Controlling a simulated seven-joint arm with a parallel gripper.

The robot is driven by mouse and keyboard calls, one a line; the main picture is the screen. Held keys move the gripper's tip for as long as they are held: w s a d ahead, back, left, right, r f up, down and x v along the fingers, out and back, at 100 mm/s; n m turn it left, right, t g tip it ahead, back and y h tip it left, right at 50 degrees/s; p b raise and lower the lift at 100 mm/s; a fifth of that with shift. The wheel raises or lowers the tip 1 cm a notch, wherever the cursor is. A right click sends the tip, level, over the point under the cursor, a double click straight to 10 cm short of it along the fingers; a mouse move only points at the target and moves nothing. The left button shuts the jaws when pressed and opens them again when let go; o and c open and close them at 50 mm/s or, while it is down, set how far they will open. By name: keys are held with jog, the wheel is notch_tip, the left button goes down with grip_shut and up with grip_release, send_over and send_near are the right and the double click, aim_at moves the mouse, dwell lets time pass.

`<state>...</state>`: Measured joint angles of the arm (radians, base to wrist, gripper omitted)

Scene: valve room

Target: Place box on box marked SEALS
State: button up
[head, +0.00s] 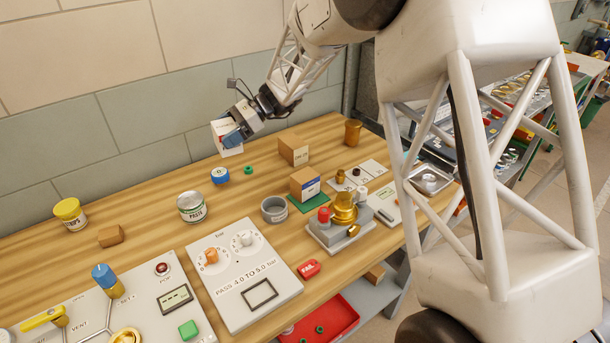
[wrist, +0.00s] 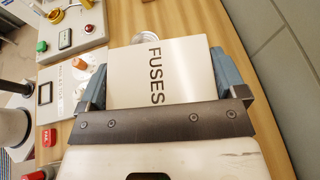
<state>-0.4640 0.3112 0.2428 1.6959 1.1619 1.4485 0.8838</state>
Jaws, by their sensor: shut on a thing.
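My gripper (head: 229,138) is shut on a white box (head: 228,148) and holds it in the air above the back of the wooden bench. In the wrist view the held box (wrist: 140,75) reads FUSES, with a blue finger on each side. A cardboard box (head: 293,151) stands on the bench to the right of my gripper, with small dark lettering on its side. The lettering on both is too small to read, so I cannot tell which is marked SEALS.
A blue-and-white tin (head: 220,176) and a green ring (head: 248,170) lie below my gripper. Control panels line the front.

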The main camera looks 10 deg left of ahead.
jog(key=d+r+m+t+y, duration=0.1)
jog(key=d+r+m+t, duration=0.1)
jog(key=d, duration=1.9)
jog(key=shift+d+r+m+t+y, duration=0.3)
jog(key=shift+r+t, duration=0.1)
jog(key=shift+r, duration=0.15)
jog(key=shift+w, duration=0.1)
send_over(305, 175)
jog(key=shift+f, duration=3.15)
jog(key=shift+f, duration=0.1)
jog(key=shift+f, duration=1.75)
jog(key=shift+f, duration=0.15)
jog(key=o, duration=0.7)
